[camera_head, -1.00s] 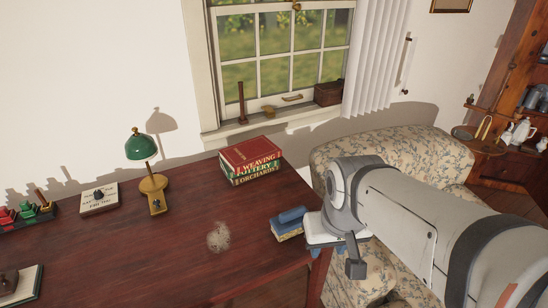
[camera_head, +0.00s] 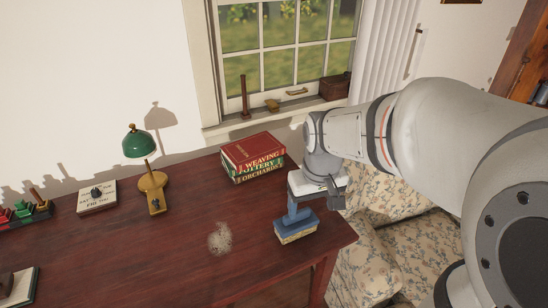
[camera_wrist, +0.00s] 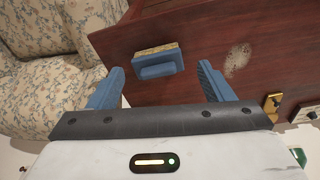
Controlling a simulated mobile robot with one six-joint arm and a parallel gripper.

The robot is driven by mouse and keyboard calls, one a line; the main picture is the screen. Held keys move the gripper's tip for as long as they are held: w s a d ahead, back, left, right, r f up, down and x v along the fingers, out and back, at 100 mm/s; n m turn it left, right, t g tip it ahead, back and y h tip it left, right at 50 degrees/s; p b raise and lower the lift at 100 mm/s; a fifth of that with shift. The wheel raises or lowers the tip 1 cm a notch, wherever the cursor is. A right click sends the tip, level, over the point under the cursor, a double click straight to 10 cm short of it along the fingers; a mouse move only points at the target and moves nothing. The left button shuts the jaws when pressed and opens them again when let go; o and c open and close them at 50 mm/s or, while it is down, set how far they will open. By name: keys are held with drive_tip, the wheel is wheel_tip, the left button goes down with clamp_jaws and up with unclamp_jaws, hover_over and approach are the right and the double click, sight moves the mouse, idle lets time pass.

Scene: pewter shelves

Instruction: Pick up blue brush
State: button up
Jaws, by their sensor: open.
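The blue brush (camera_head: 296,229), a blue block with a blue handle and pale tan bristles, rests on the dark wooden desk (camera_head: 140,250) near its right end. In the wrist view the brush (camera_wrist: 158,63) lies ahead of my gripper, centred between the fingers' lines. My gripper (camera_head: 297,207) is over the brush in the head view, its blue finger partly covering it. In the wrist view my gripper (camera_wrist: 160,72) shows two blue fingers spread wide apart with nothing held. Whether a finger touches the brush cannot be told.
A stack of books (camera_head: 253,158) stands behind the brush. A pale dusty patch (camera_head: 220,238) lies left of it. A green lamp (camera_head: 145,165) and a small calendar block (camera_head: 97,196) are farther left. A floral sofa (camera_head: 395,250) stands beyond the desk's right edge.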

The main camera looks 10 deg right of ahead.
sight(296, 222)
drive_tip(key=o, duration=0.5)
drive_tip(key=w+f, duration=0.2)
drive_tip(key=w, duration=0.2)
drive_tip(key=w+f+n+g, duration=0.1)
drive_tip(key=w+f, duration=0.2)
drive_tip(key=w+f+n, duration=0.1)
drive_tip(key=w+f, duration=0.2)
drive_tip(key=w, duration=0.1)
drive_tip(key=shift+w+a+f, duration=0.25)
drive_tip(key=shift+w, duration=0.05)
drive_tip(key=shift+w+d+f, duration=0.1)
drive_tip(key=shift+d+f, duration=0.05)
drive_tip(key=shift+f, duration=1.85)
drive_tip(key=shift+w+d+f, duration=0.1)
drive_tip(key=shift+f, duration=1.85)
